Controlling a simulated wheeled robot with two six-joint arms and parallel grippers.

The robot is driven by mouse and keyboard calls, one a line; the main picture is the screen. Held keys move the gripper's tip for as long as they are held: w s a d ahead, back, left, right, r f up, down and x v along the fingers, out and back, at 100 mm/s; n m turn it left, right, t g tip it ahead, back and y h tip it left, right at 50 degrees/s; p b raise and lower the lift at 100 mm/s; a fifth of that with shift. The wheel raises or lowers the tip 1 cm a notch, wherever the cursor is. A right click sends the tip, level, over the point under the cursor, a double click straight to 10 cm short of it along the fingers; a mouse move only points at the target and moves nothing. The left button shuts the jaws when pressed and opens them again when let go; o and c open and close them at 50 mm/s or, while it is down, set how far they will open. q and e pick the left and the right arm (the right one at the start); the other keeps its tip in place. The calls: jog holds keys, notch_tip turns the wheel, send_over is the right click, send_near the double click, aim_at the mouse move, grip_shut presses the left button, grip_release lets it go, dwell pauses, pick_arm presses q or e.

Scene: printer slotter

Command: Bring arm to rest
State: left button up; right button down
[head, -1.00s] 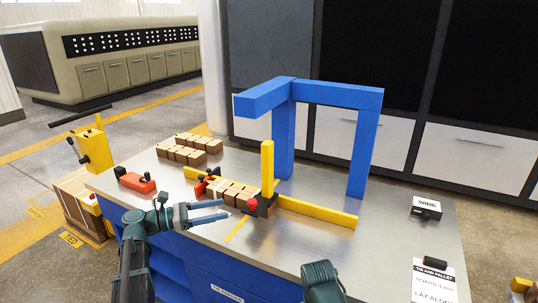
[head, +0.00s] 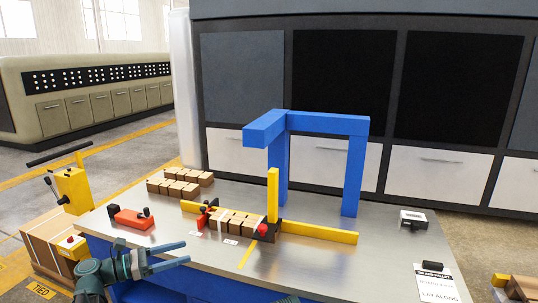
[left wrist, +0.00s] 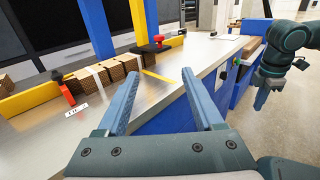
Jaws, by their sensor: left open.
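My left gripper (head: 186,252) is open and empty at the front left edge of the metal bench (head: 330,270), in front of the row of brown blocks (head: 232,222). In the left wrist view its two fingers (left wrist: 160,75) are spread with nothing between them, over the bench's front edge. My right arm shows only as a sliver at the bottom of the head view. In the left wrist view it hangs at the right, and its gripper (left wrist: 262,97) is too small and edge-on to read.
A blue frame (head: 328,125) stands on the bench behind a yellow fence (head: 318,232). A red tool (head: 130,219) and more blocks (head: 180,182) lie at the left. A yellow hand truck (head: 73,190) stands beside the bench.

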pick_arm(q)
jog(key=s+d+f+m+g+y+p, duration=0.2)
jog(key=s+d+m+g+y+p, duration=0.25)
jog(key=d, duration=0.45)
jog(key=s+d+f+m+g+y+p, duration=0.2)
jog(key=s+d+m+g+p, duration=0.15)
jog(key=d+m+p, duration=0.4)
jog(key=s+d+r+m+y+p, duration=0.2)
jog(key=s+m+y+p, duration=0.5)
jog(key=s+m+y, duration=0.4)
jog(key=d+m, duration=0.1)
jog(key=m, duration=0.3)
jog(key=shift+r+p, duration=0.2)
jog(key=shift+p, duration=0.15)
